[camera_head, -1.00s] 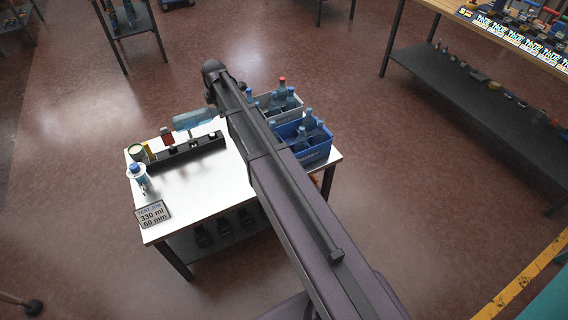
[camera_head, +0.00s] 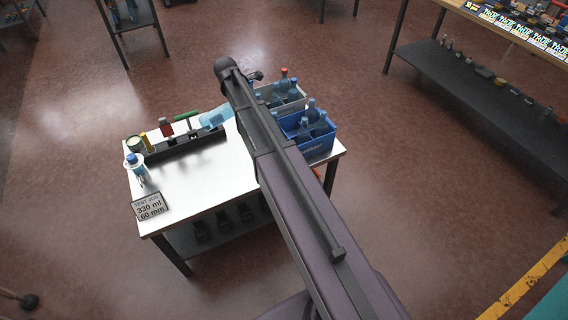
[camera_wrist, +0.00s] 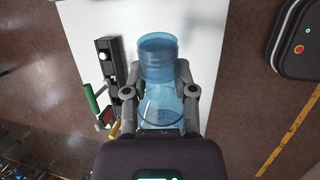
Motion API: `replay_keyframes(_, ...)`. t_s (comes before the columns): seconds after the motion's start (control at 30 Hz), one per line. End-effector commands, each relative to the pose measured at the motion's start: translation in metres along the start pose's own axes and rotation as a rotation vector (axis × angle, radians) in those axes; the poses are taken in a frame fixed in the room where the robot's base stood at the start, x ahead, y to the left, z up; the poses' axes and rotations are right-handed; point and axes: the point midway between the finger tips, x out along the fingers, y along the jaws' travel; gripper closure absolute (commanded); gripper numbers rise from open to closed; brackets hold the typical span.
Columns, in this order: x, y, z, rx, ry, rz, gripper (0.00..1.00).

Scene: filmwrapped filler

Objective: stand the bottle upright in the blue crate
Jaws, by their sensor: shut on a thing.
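My gripper (camera_wrist: 158,76) is shut on a pale blue, see-through bottle (camera_wrist: 158,47), with one finger on each side of it. In the head view the bottle (camera_head: 213,118) lies roughly level, over the back part of the white table; my arm hides its right end and the gripper. The blue crate (camera_head: 319,150) stands at the table's right edge, right of my arm. Several blue bottles stand in it, and my arm covers its left part.
A grey crate (camera_head: 295,103) with bottles, one red-capped, stands behind the blue crate. A black rack (camera_head: 185,149) with small tools runs along the table (camera_head: 205,192).

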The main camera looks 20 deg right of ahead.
Motion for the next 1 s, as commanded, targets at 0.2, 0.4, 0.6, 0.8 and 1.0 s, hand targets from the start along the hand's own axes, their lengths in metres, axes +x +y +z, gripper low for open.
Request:
replay_keyframes(0.2, 0.036, -0.012, 0.036, -0.051, -0.243, 0.001, 1.0)
replay_keyframes(0.4, 0.047, -0.018, 0.067, -0.103, -0.47, 0.005, 1.0)
replay_keyframes(0.6, 0.051, -0.024, 0.095, -0.156, -0.695, 0.008, 1.0)
replay_keyframes(0.8, 0.053, -0.029, 0.12, -0.209, -0.919, 0.017, 1.0)
replay_keyframes(1.0, 0.053, -0.034, 0.139, -0.251, -1.11, 0.025, 1.0)
